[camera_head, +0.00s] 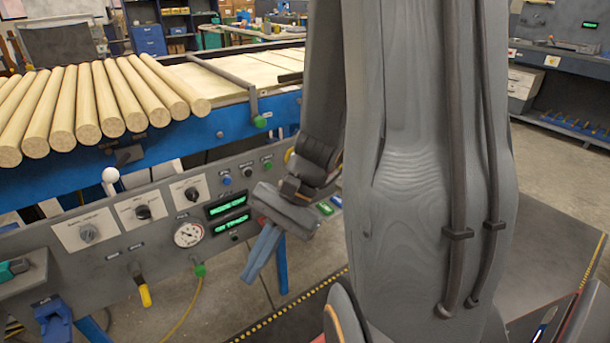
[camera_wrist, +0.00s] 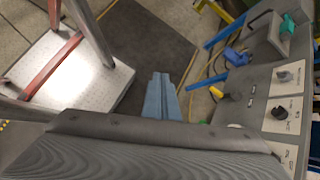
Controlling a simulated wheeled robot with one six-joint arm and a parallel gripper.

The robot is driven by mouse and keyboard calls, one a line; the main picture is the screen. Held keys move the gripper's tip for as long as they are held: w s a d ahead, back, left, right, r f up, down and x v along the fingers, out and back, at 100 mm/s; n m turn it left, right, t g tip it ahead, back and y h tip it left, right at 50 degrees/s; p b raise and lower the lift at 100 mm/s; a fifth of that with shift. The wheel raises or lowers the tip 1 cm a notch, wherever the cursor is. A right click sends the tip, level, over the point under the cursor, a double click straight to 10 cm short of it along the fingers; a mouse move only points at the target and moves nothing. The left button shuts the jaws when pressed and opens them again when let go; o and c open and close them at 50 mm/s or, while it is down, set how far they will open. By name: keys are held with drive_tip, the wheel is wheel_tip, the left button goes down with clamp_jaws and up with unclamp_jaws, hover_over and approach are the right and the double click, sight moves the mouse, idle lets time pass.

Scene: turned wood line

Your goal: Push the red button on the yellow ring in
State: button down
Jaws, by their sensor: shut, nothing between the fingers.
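A small patch of yellow (camera_head: 289,154) shows at the upper right of the grey control panel, beside my wrist. It may be the yellow ring; my arm covers the rest, and I cannot make out a red button on it. My gripper (camera_head: 258,262) is in front of the panel's lower right part, below and left of the yellow patch. Its blue-grey fingers are shut together, empty, and point down. In the wrist view my gripper (camera_wrist: 161,94) points over the floor, with the panel to its right; no yellow ring with a red button is seen there.
The panel (camera_head: 140,255) carries knobs (camera_head: 143,212), a round gauge (camera_head: 188,234), green displays (camera_head: 228,204), and blue and green buttons (camera_head: 267,165). A yellow-handled lever (camera_head: 145,296) hangs below. Wooden rods (camera_head: 100,98) lie on the blue conveyor (camera_head: 215,127) behind. Floor (camera_wrist: 140,45) lies below the fingers.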

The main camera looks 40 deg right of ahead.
drive_tip(key=w+d+f+m+t+y+b, duration=0.25)
drive_tip(key=w+d+m+t+b, duration=0.25)
drive_tip(key=w+d+m+t, duration=0.6)
drive_tip(key=w+d+f+m+t+h+b, duration=0.1)
drive_tip(key=d+m+t+h+b, duration=0.3)
drive_tip(key=d, duration=1.7)
drive_tip(key=w+m+t+h, duration=0.1)
drive_tip(key=m+t+h, duration=0.2)
drive_tip(key=m+h, duration=0.3)
drive_tip(key=shift+w+d+f+m+t+h+b, duration=0.15)
drive_tip(key=shift+d+f+m+t+h+b, duration=0.2)
drive_tip(key=shift+m, duration=0.95)
drive_tip(key=shift+a, duration=0.1)
drive_tip(key=w, duration=1.4)
drive_tip(key=shift+w, duration=0.15)
